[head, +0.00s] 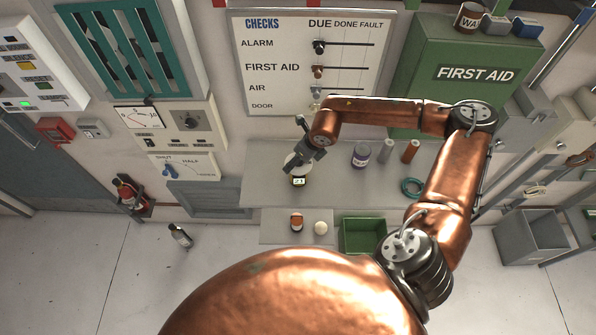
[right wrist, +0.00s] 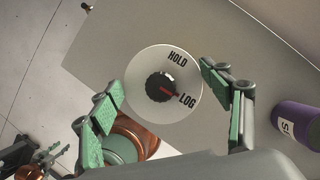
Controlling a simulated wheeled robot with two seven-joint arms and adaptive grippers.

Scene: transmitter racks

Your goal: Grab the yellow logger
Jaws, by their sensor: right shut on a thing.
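A short round device with a white top and a small pale-yellow display reading 21, the logger (head: 298,181), stands on the grey bench (head: 262,187). My right gripper (head: 303,152) is over the device from above.
A purple jar (head: 361,155), a grey cylinder (head: 386,151), a brown cylinder (head: 410,151) and a teal ring (head: 412,187) are to the right on the bench. An orange bottle (head: 296,222), a white ball (head: 320,228) and a green bin (head: 362,221) are in front.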

